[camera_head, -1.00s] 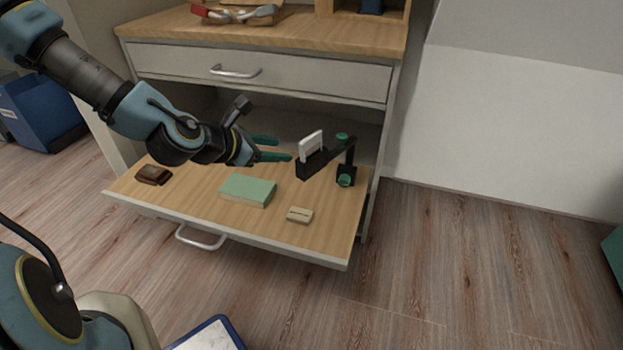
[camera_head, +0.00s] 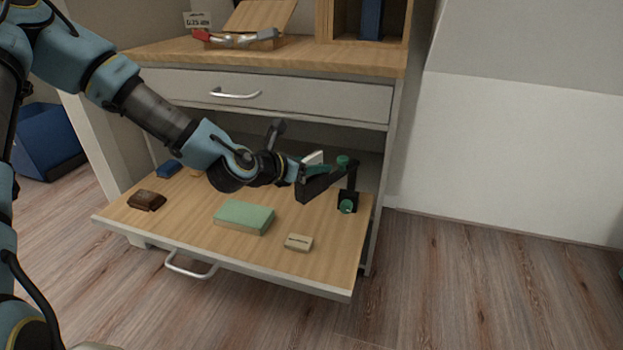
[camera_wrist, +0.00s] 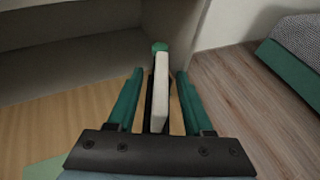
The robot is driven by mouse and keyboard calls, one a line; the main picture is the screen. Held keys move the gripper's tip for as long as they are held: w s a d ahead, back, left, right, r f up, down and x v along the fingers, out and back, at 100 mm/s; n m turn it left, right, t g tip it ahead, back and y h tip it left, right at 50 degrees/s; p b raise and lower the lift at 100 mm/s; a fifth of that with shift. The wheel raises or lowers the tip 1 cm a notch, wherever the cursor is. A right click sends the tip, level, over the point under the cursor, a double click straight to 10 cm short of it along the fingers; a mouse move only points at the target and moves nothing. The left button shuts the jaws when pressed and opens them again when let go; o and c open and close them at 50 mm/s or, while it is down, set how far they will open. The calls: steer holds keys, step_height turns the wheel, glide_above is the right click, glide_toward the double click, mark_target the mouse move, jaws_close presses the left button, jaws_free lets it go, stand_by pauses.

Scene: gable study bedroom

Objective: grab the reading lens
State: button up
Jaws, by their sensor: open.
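A thin white plate (camera_head: 314,158), which looks like the reading lens, stands upright on a black jointed holder (camera_head: 320,186) with green knobs, at the right of the pulled-out shelf. In the head view my gripper (camera_head: 318,169) reaches it from the left and partly hides it. In the wrist view the white plate (camera_wrist: 160,92) shows edge-on between the two green fingers of my gripper (camera_wrist: 157,88). The fingers are open, with a gap on both sides of the plate.
The pulled-out shelf (camera_head: 170,236) also carries a green box (camera_head: 244,217), a small beige block (camera_head: 299,242), a brown item (camera_head: 147,200) and a blue item (camera_head: 169,169). A closed drawer (camera_head: 300,96) is above. Open floor (camera_head: 480,285) lies to the right.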

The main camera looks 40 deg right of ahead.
steer(key=shift+x, duration=1.1)
jaws_close()
